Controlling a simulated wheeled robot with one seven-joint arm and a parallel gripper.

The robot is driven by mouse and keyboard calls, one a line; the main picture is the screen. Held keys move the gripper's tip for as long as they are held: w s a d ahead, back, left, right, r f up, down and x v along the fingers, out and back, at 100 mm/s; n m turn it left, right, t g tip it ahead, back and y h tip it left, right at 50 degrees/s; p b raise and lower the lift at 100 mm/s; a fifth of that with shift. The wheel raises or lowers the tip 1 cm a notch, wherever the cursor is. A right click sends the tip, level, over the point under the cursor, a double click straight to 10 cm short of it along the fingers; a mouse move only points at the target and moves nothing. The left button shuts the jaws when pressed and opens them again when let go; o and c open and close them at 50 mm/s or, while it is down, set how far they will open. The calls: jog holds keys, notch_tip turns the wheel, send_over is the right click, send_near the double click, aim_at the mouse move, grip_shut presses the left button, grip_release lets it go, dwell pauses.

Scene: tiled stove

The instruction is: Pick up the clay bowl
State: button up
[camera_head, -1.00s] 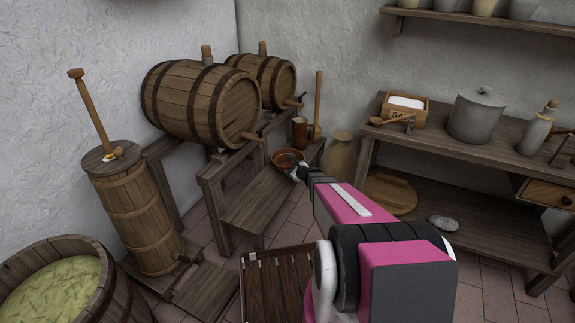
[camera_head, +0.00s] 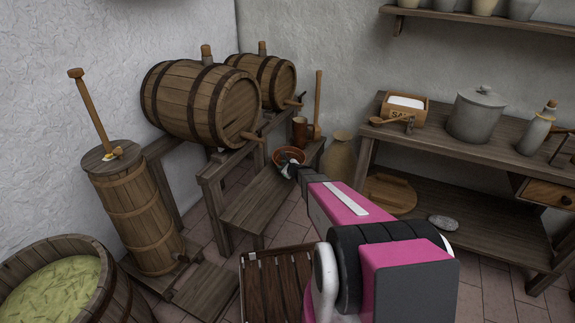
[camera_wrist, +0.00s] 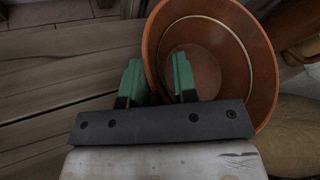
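The clay bowl (camera_head: 289,153) is a reddish-brown round bowl at the right end of the low wooden bench, below the barrels. In the wrist view the clay bowl (camera_wrist: 235,45) shows its empty inside. My gripper (camera_head: 291,170) is at the near side of the bowl. In the wrist view my gripper (camera_wrist: 159,75) has one green finger outside the wall and the other inside, with the wall between them.
The barrels (camera_head: 200,103) rest on a rack at the left. A table (camera_head: 450,140) stands at the right.

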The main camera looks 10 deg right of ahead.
grip_shut()
